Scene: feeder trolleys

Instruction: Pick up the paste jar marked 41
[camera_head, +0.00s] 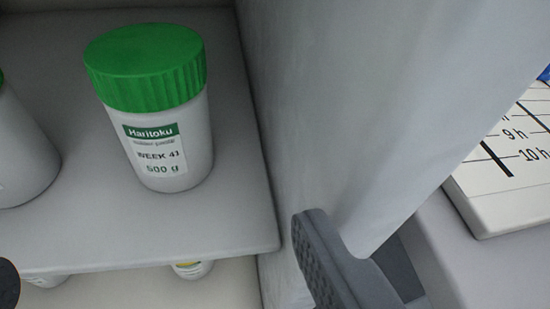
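A white paste jar (182,130) with a ribbed green lid stands upright on a grey shelf (225,215) at the upper left. Its label reads "Haritoku", "WEEK 41" and "500 g". My gripper (165,285) shows at the bottom of the picture. One dark finger with a textured pad is at lower right, and a small dark part of the other is at the lower left edge. The fingers are wide apart with nothing held between them. The jar is beyond and above the fingertips, apart from them.
Another white jar (22,150) stands at the left edge, partly cut off. A grey upright panel (300,110) rises right of the shelf. More jars (192,269) show partly below the shelf. A white board with hour marks (515,165) is at far right.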

